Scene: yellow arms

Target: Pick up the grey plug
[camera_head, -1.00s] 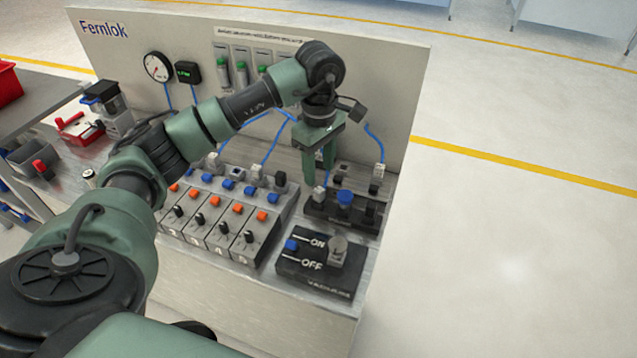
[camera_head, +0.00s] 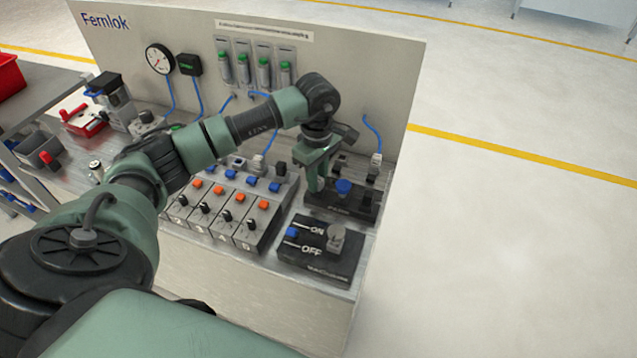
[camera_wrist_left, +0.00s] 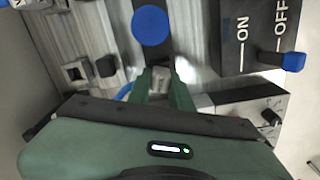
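My left gripper (camera_head: 314,184) points down at the left end of the black socket block (camera_head: 352,210) and hides that end. In the left wrist view a small grey plug (camera_wrist_left: 160,77) lies between the two green fingertips (camera_wrist_left: 160,88). The fingers flank it closely; whether they touch it I cannot tell. The gripper body hides the plug's lower part there, and in the head view the gripper covers it. My right gripper is not in view.
A blue round button (camera_head: 344,187) stands just right of the gripper. In front are the black ON/OFF box (camera_head: 310,262) with a grey knob (camera_head: 336,236) and a row of switch modules (camera_head: 222,222). A grey connector with a blue hose (camera_head: 375,163) stands behind right. The panel (camera_head: 385,90) rises behind.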

